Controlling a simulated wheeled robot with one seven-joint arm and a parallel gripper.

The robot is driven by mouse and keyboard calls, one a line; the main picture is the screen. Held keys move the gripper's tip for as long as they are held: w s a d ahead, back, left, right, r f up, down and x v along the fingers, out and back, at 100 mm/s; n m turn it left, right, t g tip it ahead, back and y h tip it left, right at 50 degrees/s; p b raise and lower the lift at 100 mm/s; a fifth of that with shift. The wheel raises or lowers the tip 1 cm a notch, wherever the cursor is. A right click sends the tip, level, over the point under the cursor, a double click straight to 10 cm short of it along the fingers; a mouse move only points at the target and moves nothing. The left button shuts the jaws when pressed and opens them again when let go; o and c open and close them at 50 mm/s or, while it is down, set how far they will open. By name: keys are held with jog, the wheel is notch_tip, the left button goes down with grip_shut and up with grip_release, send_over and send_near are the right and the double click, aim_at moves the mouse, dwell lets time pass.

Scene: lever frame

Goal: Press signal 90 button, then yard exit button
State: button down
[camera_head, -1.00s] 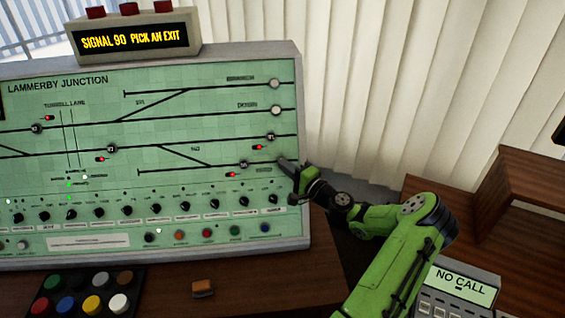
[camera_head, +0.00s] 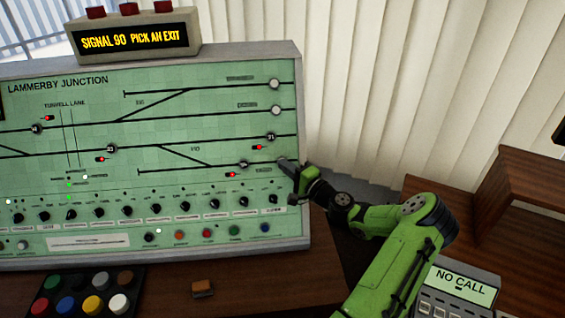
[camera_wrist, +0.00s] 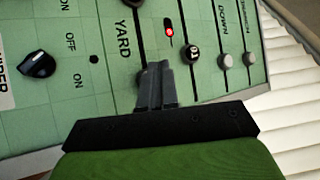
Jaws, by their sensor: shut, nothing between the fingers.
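My gripper (camera_head: 283,162) is shut and empty, its fingertips at the right end of the yard line on the green panel (camera_head: 200,115). In the wrist view the closed fingers (camera_wrist: 157,70) lie beside the YARD label (camera_wrist: 127,38) and cover the end of that line. The yard exit button is hidden behind them, so I cannot tell whether they touch it. The signal 90 button (camera_head: 243,164) is on the same line, left of the fingertips. The display (camera_head: 131,39) reads "SIGNAL 90 PICK AN EXIT".
The 91 button (camera_head: 271,136) and two pale exit buttons (camera_head: 275,110) sit above. A row of black knobs (camera_head: 155,211) runs below. A tray of coloured caps (camera_head: 84,292) and a phone unit (camera_head: 458,290) stand on the desk.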

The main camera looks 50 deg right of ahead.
dwell(0.3)
jog(key=shift+w+d+f, duration=0.2)
jog(key=shift+w, duration=0.1)
jog(key=shift+w+d+f+b, duration=0.25)
jog(key=shift+w+b, duration=0.05)
jog(key=shift+b, duration=0.1)
dwell(0.7)
dwell(0.3)
jog(key=shift+s+a+r, duration=0.45)
jog(key=shift+s, duration=0.15)
jog(key=s+a+r, duration=0.1)
jog(key=s+a+r+p, duration=0.1)
jog(key=s, duration=0.1)
jog(key=shift+s+a+r+p, duration=0.2)
jog(key=shift+a+p, duration=0.1)
jog(key=shift+a, duration=0.1)
dwell(0.5)
